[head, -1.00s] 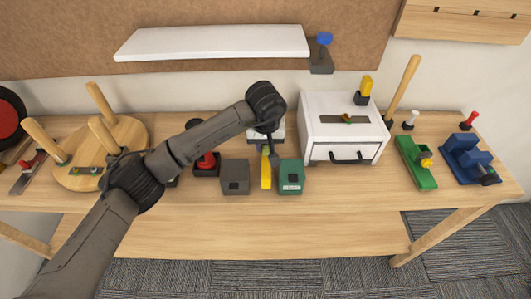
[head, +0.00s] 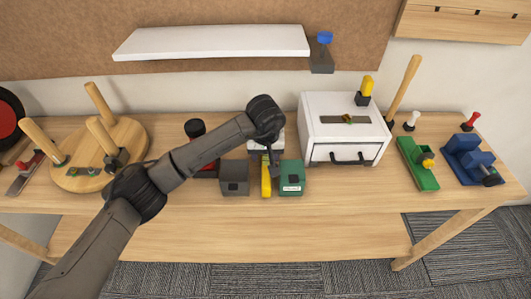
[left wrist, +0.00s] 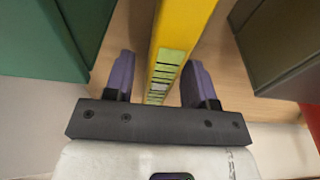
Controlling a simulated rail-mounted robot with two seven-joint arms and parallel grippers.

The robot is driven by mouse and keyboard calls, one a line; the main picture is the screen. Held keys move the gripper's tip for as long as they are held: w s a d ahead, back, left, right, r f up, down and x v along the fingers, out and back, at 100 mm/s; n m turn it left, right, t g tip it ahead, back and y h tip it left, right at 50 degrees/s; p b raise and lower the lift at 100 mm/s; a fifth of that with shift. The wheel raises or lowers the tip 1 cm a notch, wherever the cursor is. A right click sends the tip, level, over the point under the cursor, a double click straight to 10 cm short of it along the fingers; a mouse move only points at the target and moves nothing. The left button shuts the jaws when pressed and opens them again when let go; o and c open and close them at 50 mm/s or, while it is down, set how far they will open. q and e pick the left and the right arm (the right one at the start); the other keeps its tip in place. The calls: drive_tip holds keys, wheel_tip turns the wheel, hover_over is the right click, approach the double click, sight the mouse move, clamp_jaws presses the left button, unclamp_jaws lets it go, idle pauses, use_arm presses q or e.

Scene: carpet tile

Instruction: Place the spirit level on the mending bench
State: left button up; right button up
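A yellow bar (head: 266,183), which I take for the spirit level, is between a grey box and a green box on the wooden bench (head: 325,205). In the left wrist view the yellow bar (left wrist: 184,30) has a pale label with dark marks and runs between my two purple fingertips. My left gripper (head: 268,160) is directly over it. In the left wrist view my left gripper (left wrist: 160,82) is open, with a gap on each side of the bar. The bar's lower part is partly hidden. My right gripper is not in view.
The grey box (head: 235,178) and green box (head: 291,178) stand close on either side. A white drawer cabinet (head: 343,130) stands to the right. A round pegged board (head: 130,135) is at left. A white shelf (head: 212,42) is on the wall above. The bench's front strip is clear.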

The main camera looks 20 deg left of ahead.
sight(266, 157)
use_arm(q)
wheel_tip(266, 157, up, 12)
drive_tip(key=s+p, duration=0.1)
drive_tip(key=p, duration=0.2)
drive_tip(key=shift+s+d+r, duration=0.15)
drive_tip(key=shift+s+d, duration=0.2)
idle(0.6)
